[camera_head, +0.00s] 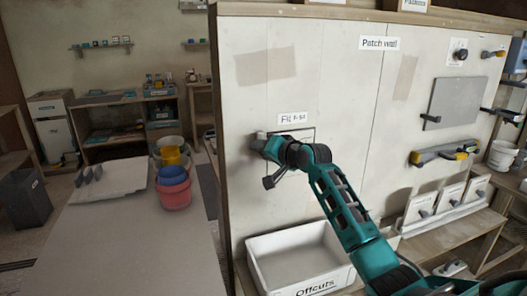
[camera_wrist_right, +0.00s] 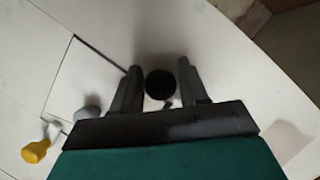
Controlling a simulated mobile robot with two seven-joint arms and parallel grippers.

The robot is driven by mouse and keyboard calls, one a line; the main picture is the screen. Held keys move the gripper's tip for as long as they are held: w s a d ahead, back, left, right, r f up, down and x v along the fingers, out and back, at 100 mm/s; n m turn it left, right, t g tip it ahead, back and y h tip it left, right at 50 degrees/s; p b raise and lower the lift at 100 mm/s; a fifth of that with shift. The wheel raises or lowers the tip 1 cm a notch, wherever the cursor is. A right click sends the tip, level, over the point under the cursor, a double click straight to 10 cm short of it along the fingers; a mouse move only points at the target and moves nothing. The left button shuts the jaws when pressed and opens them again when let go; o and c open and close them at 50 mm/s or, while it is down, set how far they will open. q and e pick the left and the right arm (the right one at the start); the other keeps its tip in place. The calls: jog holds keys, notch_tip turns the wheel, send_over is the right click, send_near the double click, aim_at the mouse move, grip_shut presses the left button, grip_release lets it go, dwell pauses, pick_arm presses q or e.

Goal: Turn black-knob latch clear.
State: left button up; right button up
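The black knob (camera_wrist_right: 160,84) of the latch shows in the right wrist view, on the pale wall board beside the outlined hatch panel (camera_wrist_right: 88,80). My right gripper (camera_wrist_right: 159,80) has its fingers spread, one on each side of the knob, with a thin gap at each side; I see no clear grip. In the head view my right gripper (camera_head: 259,143) is at the wall's left part, by the hatch edge under a small label (camera_head: 293,118). The gripper hides the knob there. My left gripper is not in view.
In the wrist view a grey knob (camera_wrist_right: 88,114) and a yellow knob (camera_wrist_right: 37,150) sit left of the fingers. Below my arm stands a white offcuts bin (camera_head: 262,262). A grey table with a red bucket (camera_head: 174,194) is at the left. Tools hang on the wall's right.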

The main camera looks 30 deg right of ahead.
jog(key=shift+o, duration=1.2)
jog(key=v, duration=1.3)
jog(key=shift+a, duration=0.1)
